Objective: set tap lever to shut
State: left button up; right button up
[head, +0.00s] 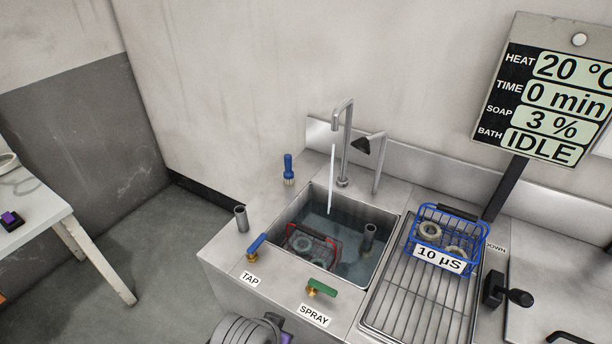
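The tap lever (257,243) is a blue handle on a brass valve at the sink's front left corner, above a label reading TAP (250,279). It slants up to the right in the picture. A thin pale stream of water (331,180) runs from the tall grey tap spout (344,130) into the sink basin (390,212), which holds water. Nothing is seen touching the lever.
A green spray lever (321,287) sits right of the tap lever. A red basket (331,246) lies under water. A grey cup (241,218) and blue-handled brush (288,170) stand left. A blue basket (460,213) sits on the drainboard (413,305). The panel (545,90) reads IDLE.

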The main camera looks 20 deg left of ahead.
aim_at(251, 254)
jog(key=u, duration=1.25)
